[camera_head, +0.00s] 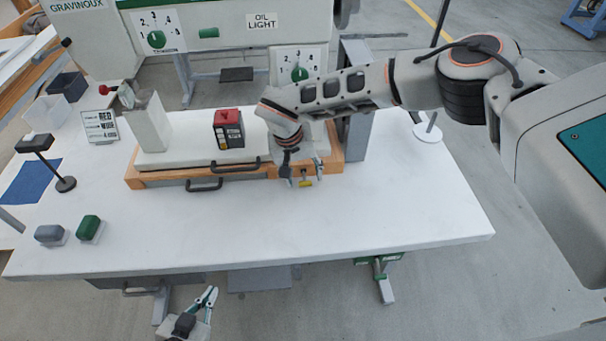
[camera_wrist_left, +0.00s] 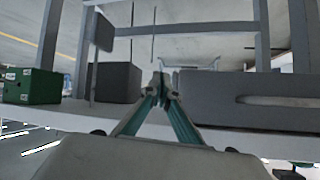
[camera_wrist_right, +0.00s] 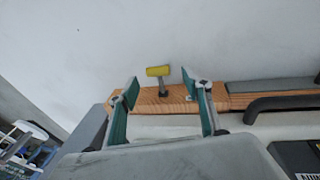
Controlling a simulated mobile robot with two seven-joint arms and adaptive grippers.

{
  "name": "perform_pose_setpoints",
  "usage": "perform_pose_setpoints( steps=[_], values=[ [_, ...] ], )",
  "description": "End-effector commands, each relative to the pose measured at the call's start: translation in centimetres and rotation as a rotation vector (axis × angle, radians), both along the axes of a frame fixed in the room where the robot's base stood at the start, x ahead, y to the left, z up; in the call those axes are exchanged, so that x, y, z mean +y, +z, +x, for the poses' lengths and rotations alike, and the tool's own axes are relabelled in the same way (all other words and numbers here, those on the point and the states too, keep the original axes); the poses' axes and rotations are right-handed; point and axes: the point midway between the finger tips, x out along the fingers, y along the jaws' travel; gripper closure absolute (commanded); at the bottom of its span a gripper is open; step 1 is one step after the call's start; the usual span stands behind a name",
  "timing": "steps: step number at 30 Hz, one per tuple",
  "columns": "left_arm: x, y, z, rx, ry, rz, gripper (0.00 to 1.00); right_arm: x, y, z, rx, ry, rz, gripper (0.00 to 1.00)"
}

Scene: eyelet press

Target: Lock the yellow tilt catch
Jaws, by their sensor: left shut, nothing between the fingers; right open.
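The yellow tilt catch (camera_head: 305,183) is a small yellow bar on a short dark stem at the front right edge of the wooden base (camera_head: 330,168). In the right wrist view the catch (camera_wrist_right: 158,71) stands out from the wood, between the fingers and a little beyond their tips. My right gripper (camera_head: 304,175) is open around the catch, with a gap on both sides; I see no contact. My left gripper (camera_head: 208,298) is shut and empty, low in front of the table; its fingertips meet in the left wrist view (camera_wrist_left: 160,82).
Black handles (camera_head: 205,184) stick out of the base's front. A red and black box (camera_head: 228,129) and a white block (camera_head: 151,122) stand on top. Green (camera_head: 89,226) and grey (camera_head: 49,233) buttons sit front left. The table's front middle (camera_head: 270,225) is clear.

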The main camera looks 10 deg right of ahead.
Motion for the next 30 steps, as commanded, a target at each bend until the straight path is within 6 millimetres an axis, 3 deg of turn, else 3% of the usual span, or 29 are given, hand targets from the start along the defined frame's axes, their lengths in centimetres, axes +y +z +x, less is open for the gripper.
perform_pose_setpoints(
  steps=[5,15,21,30],
  values=[
    [0.0,0.0,0.0,0.0,0.0,0.0,1.0,0.2,1.2,0.0,-0.003,0.0,0.0,0.51],
    [0.0,0.1,0.1,-0.002,0.0,-0.001,1.0,1.5,7.6,-0.9,-0.004,0.001,0.0,0.51],
    [0.0,0.1,0.1,-0.002,0.0,-0.001,1.0,2.1,10.5,-1.4,-0.002,0.0,0.0,0.51],
    [0.0,0.1,0.1,-0.002,0.0,-0.001,1.0,2.4,11.7,-1.6,0.0,0.001,0.0,0.51]
  ],
)
